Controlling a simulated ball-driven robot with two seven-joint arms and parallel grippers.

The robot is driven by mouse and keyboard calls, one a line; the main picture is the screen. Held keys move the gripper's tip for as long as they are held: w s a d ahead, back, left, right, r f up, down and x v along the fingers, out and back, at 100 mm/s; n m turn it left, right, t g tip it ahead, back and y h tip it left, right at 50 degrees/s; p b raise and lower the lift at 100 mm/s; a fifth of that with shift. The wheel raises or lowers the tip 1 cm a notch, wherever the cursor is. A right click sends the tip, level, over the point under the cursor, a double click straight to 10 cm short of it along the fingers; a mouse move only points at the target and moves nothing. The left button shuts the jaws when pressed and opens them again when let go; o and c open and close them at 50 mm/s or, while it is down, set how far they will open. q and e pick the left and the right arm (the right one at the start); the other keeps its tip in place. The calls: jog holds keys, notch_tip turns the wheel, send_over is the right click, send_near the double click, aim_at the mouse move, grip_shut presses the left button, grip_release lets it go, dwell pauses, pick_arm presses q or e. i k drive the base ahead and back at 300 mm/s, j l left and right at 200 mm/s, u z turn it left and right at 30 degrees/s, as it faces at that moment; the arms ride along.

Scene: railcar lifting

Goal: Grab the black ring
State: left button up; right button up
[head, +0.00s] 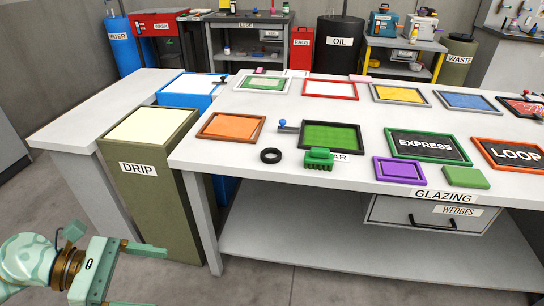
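The black ring (271,156) lies flat on the white table near its front left part. It is below and left of the green-filled frame and left of a green toothed block. Nothing covers it. My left gripper (142,277) is at the lower left of the head view, in front of the table and the DRIP bin, well away from the ring. Its two fingers are spread apart with nothing visible between them, and the lower finger is partly cut off by the picture edge. My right gripper is not in view.
The white GLAZING table (210,160) carries several framed panels, a green toothed block (319,159), a blue-knobbed lever (285,126) and a green block (465,177). The olive DRIP bin (150,200) stands left of the table. The tabletop just around the ring is clear.

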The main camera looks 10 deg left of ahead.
aim_at(266, 160)
jog(key=i, duration=1.45)
